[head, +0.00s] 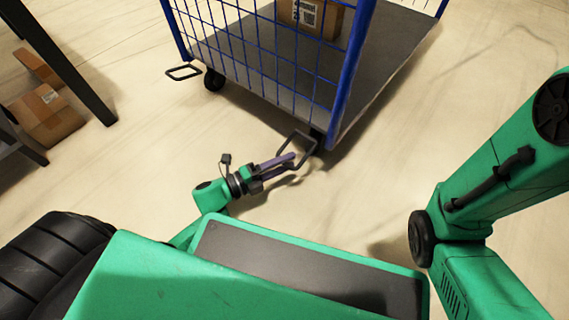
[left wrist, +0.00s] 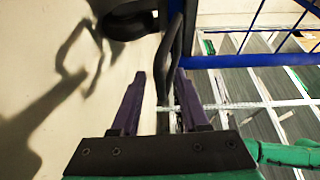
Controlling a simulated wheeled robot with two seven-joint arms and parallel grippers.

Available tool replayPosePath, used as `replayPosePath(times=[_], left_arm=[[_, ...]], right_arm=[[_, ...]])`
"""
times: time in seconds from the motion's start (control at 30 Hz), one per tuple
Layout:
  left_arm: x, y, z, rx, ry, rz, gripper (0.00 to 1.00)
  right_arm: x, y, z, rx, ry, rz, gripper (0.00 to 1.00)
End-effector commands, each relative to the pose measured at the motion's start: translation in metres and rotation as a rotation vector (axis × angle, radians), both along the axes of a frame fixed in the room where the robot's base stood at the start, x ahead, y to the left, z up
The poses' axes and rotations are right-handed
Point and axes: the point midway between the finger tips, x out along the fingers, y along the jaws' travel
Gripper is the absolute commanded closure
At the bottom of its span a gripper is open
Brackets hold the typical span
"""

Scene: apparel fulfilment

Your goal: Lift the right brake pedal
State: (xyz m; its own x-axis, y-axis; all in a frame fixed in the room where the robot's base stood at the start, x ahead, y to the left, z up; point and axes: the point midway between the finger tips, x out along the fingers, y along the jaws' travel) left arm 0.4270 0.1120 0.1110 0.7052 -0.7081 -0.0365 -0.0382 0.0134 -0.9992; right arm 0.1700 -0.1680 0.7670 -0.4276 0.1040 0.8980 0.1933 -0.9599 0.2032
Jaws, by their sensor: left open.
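The right brake pedal (head: 297,136) is a dark bent-bar loop at the near corner of the blue wire cart (head: 345,75), low by the wheel. My left gripper (head: 292,160) has purple fingers and reaches to the pedal from the left, low over the floor. In the left wrist view its fingers (left wrist: 160,76) are apart, and a dark bar of the pedal (left wrist: 163,82) shows between them. Whether either finger touches the bar is unclear. The left brake pedal (head: 184,72) sticks out at the cart's other corner. My right arm shows at the right, but its gripper is out of frame.
A cardboard box (head: 312,18) stands on the cart's grey deck (head: 395,45). A caster wheel (head: 214,80) is by the left pedal. Cardboard boxes (head: 45,115) lie at the left beside a dark table leg (head: 72,75). The floor between is clear.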

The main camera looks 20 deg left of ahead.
Motion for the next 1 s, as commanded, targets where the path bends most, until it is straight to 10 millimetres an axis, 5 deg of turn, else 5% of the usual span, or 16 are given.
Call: replayPosePath(times=[0.07, 0.17, 0.2, 1.0], left_arm=[[-0.0003, 0.0001, 0.0002, 0.0, 0.0, 0.0, 0.59], [-0.0003, 0.0002, 0.0001, -0.001, 0.001, 0.0, 0.97], [-0.0003, 0.0002, 0.0001, -0.001, 0.001, 0.0, 1.0], [-0.0007, 0.0006, -0.0006, 0.0, 0.001, 0.0, 1.0]], right_arm=[[-0.0001, 0.0, 0.0004, 0.0, 0.0, 0.0, 0.5], [0.0, -0.0001, 0.0004, 0.0, 0.0, 0.0, 0.5], [0.0, -0.0001, 0.0004, 0.0, 0.0, 0.0, 0.5], [-0.0008, 0.0005, 0.0007, -0.002, -0.002, 0.001, 0.5]])
